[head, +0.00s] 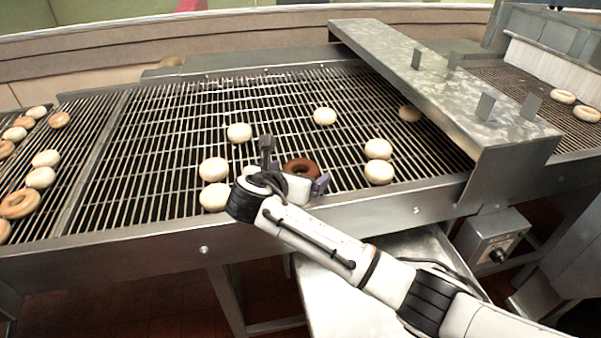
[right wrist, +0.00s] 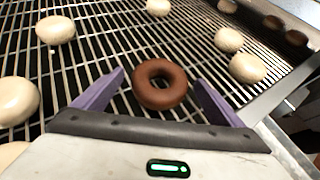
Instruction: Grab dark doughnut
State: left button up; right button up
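The dark doughnut (head: 301,167) is a brown ring lying on the wire conveyor, partly hidden by my right gripper in the head view. It also shows in the right wrist view (right wrist: 160,84), ahead of and between the two purple fingers. My right gripper (right wrist: 163,88) is open, with a finger to each side of the doughnut and a visible gap between. It also shows in the head view (head: 295,165) over the conveyor's near edge. My left gripper is not in view.
Several pale doughnuts lie around it, including one at the left (head: 239,132) and one at the right (head: 378,172). A metal cover (head: 440,80) spans the conveyor (head: 170,110) at the right. More doughnuts lie at far left, including a golden ring (head: 19,204).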

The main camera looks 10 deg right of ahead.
jog(key=c, duration=1)
